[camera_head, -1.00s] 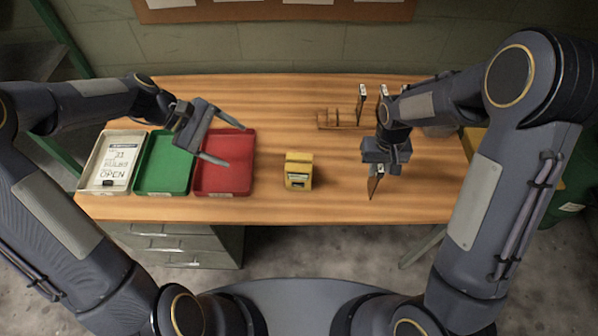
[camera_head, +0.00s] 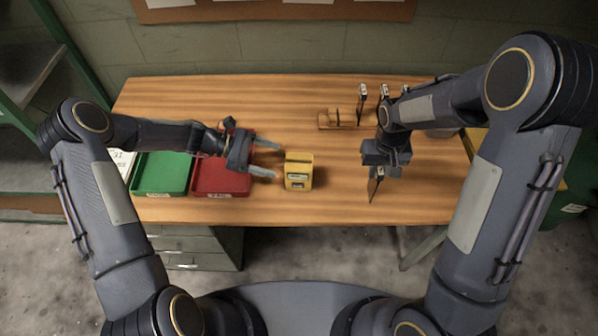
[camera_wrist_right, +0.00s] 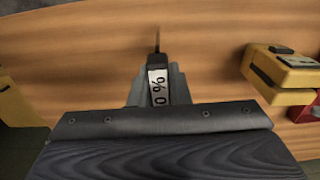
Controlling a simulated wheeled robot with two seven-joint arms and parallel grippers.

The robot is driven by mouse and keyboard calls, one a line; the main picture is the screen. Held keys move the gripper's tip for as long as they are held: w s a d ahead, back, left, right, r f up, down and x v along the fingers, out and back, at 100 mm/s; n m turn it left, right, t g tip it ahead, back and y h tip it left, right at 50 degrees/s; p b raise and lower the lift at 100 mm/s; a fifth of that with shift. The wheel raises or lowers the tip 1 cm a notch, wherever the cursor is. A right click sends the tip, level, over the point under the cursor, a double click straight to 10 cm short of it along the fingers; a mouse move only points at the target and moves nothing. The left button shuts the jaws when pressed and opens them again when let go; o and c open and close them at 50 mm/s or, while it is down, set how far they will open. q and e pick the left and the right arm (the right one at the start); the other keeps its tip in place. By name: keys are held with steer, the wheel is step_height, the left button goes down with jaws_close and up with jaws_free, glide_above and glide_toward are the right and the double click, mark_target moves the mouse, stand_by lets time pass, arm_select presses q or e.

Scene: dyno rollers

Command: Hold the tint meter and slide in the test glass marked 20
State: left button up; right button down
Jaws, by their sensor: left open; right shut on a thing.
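The yellow tint meter (camera_head: 299,171) stands upright on the table near its front middle; part of it shows at the right of the right wrist view (camera_wrist_right: 285,75). My left gripper (camera_head: 268,160) is open and empty, just left of the meter, its fingers pointing at it and apart from it. My right gripper (camera_head: 377,168) is shut on a test glass (camera_head: 374,190), which hangs below it, right of the meter. In the right wrist view the held glass has a white label (camera_wrist_right: 158,87) reading partly "%" and "0"; the rest is hidden.
A wooden rack (camera_head: 337,119) stands behind, with other test glasses (camera_head: 362,95) upright near it. A red tray (camera_head: 222,177) and a green tray (camera_head: 161,173) lie at the left under and beside my left arm. The table (camera_head: 320,205) is clear in front of the meter.

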mark_target(286, 164)
steer(key=shift+f+b, duration=0.7)
steer(key=shift+f, duration=0.05)
arm_select(q)
steer(key=shift+x, duration=2.7)
arm_select(e)
steer(key=shift+f, duration=0.25)
arm_select(q)
steer(key=shift+c, duration=0.2)
steer(key=c, duration=0.7)
